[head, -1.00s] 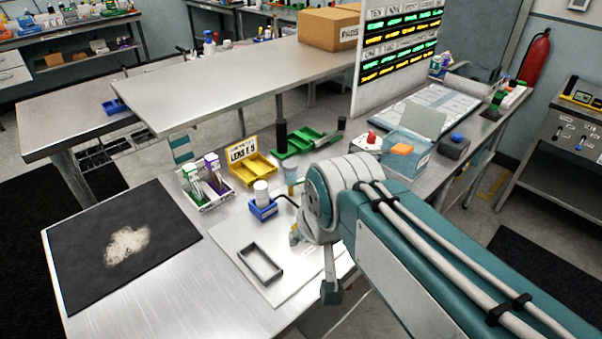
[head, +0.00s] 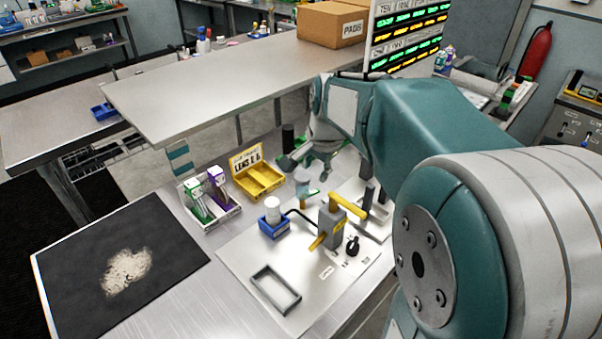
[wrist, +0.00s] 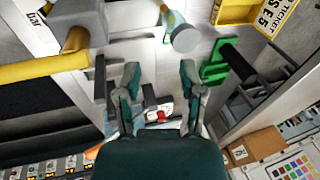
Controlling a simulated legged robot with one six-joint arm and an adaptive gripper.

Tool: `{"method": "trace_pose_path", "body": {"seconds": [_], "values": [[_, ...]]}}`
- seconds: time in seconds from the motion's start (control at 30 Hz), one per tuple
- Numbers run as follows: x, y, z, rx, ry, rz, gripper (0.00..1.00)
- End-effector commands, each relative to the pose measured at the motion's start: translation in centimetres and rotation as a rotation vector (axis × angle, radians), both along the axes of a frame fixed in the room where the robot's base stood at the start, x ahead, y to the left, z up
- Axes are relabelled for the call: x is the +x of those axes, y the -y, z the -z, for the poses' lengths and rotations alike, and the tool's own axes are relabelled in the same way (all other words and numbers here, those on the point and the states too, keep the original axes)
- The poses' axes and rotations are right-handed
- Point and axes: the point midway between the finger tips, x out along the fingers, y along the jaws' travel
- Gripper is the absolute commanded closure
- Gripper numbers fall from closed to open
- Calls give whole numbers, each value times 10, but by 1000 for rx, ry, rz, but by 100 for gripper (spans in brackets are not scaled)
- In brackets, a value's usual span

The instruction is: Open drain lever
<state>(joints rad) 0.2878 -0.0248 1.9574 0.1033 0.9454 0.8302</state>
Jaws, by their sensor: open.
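I cannot tell which is the drain lever. In the wrist view the thick yellow bar (wrist: 35,70) is at the upper left, beside the fingers and apart from them. My gripper (wrist: 160,82) is open with nothing between its fingers. In the head view my gripper (head: 322,172) hangs behind the block, partly hidden by my arm.
A black knob (head: 352,246) stands right of the block. A white jar (head: 272,210) in a blue holder and a blue-topped bottle (head: 302,187) stand nearby. Dark upright posts (head: 368,196) stand behind right. A grey frame (head: 276,290) lies in front; the yellow tray (head: 259,179) is behind.

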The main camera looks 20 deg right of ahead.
Motion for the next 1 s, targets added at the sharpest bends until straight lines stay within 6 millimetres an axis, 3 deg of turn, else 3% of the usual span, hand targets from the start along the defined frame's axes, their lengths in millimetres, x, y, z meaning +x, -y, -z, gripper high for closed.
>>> {"method": "trace_pose_path", "body": {"seconds": [0.3,0.47,1.0], "values": [[39,41,29,89,-49,270,49],[43,43,38,95,-51,289,49],[63,40,125,94,-53,284,49]]}}
